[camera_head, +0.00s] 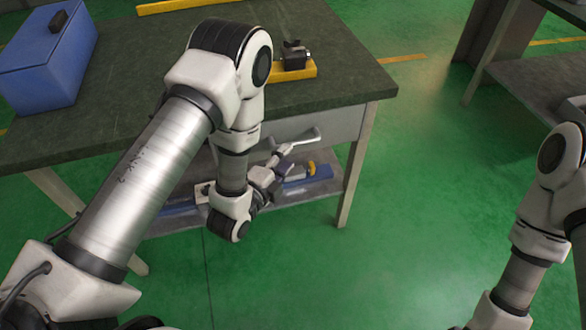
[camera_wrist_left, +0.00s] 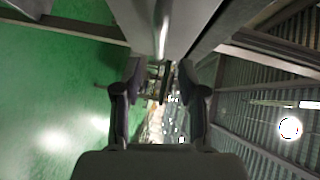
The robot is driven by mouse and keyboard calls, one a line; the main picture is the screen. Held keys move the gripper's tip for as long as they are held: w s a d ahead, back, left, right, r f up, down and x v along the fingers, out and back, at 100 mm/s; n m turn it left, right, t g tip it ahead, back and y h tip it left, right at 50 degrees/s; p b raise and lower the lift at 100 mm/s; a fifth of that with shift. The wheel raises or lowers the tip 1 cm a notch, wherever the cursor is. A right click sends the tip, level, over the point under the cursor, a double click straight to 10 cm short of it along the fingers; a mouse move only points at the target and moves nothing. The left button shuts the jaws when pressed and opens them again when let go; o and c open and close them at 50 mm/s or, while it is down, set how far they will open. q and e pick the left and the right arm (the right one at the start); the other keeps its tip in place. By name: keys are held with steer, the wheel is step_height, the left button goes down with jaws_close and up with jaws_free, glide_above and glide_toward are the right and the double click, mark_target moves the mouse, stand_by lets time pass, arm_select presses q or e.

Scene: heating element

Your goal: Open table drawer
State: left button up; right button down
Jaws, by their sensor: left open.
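The table (camera_head: 330,84) has a dark green top and a grey drawer (camera_head: 338,124) under its right part. A pale bar handle (camera_head: 305,138) shows on the drawer front, which looks flush with the table frame. My left gripper (camera_head: 284,160) is just below and left of the handle, partly hidden by its own wrist. In the left wrist view its two dark fingers (camera_wrist_left: 160,82) are apart with nothing seen between them. A grey panel with a bright bar (camera_wrist_left: 162,38) lies beyond the fingertips; contact cannot be told. My right gripper is out of view.
A blue toolbox (camera_head: 48,65) and a small dark device on a yellow block (camera_head: 292,70) stand on the tabletop. A lower shelf (camera_head: 320,186) holds blue and yellow items. Green floor right of the table is free.

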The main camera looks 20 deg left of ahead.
mark_target(296, 146)
arm_select(q)
steer(key=shift+w+f, duration=0.15)
steer(key=shift+w, duration=0.4)
steer(key=x, duration=0.6)
steer(key=shift+w, duration=0.35)
jaws_close()
